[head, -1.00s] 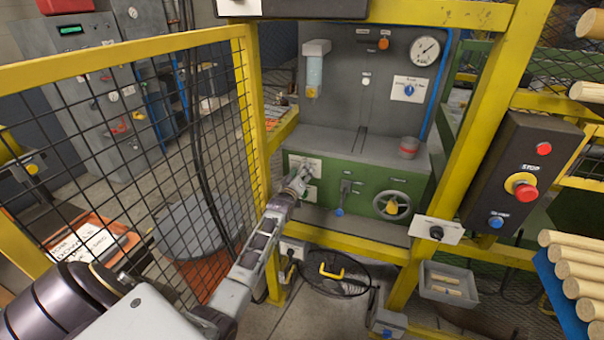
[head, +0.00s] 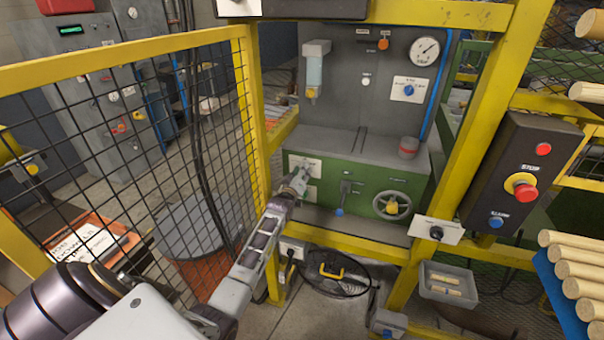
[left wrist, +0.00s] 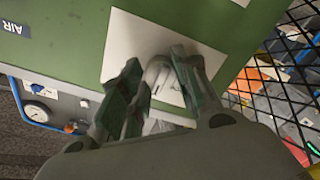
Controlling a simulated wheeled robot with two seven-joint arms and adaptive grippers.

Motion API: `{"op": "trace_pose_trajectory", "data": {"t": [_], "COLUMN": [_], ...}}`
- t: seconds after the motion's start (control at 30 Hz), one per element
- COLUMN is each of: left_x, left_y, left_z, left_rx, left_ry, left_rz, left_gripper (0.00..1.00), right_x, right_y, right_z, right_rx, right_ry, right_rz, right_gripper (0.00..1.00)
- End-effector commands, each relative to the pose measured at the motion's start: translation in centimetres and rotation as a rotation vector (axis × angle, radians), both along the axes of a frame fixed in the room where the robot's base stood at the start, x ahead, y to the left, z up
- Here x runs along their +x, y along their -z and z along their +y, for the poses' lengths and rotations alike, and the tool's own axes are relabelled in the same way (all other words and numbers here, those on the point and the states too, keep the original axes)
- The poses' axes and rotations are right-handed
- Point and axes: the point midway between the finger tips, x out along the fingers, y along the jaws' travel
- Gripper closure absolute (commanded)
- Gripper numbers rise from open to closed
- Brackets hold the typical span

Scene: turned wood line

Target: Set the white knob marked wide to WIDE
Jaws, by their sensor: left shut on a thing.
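The white knob (left wrist: 160,72) sits on a white plate (left wrist: 121,44) on the front of the green machine. In the left wrist view it is between the fingers of my left gripper (left wrist: 158,85), which is shut on it. In the head view my left gripper (head: 300,178) reaches the upper white plate (head: 299,160) at the machine's left side. The gripper covers most of the knob there. The plate's lettering and the knob's pointer cannot be read. My right gripper is not in view.
A yellow mesh fence (head: 130,48) stands left of my arm, and a yellow post (head: 490,115) stands to the right. A lever with a blue tip (head: 339,211) and a handwheel (head: 392,205) are right of the gripper. A black stop box (head: 520,175) is further right.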

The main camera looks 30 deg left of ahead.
Motion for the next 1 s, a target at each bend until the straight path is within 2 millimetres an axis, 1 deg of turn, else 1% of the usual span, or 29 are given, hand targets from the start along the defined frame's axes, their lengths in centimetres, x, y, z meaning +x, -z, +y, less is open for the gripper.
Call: {"op": "trace_pose_trajectory", "data": {"t": [0.1, 0.27, 0.47, 0.67, 1.0], "left_x": [0.0, 0.0, 0.0, 0.0, 0.0], "left_y": [0.0, 0.0, -0.1, 0.0, 0.0], "left_z": [0.0, 0.0, 0.0, 0.1, 0.1], "left_rx": [0.024, 0.086, 0.217, 0.389, 0.702], "left_ry": [0.000, 0.000, 0.000, 0.000, 0.000], "left_rz": [0.007, 0.022, 0.052, 0.095, 0.169], "left_gripper": [0.93, 0.93, 0.93, 0.93, 0.93], "right_x": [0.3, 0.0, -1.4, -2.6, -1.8], "right_y": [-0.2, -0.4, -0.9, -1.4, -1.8], "right_z": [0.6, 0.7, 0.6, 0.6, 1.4], "right_rx": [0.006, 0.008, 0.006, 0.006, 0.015], "right_ry": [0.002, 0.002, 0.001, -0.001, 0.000], "right_rz": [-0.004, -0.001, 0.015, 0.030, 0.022], "right_gripper": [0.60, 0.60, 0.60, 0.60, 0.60]}}
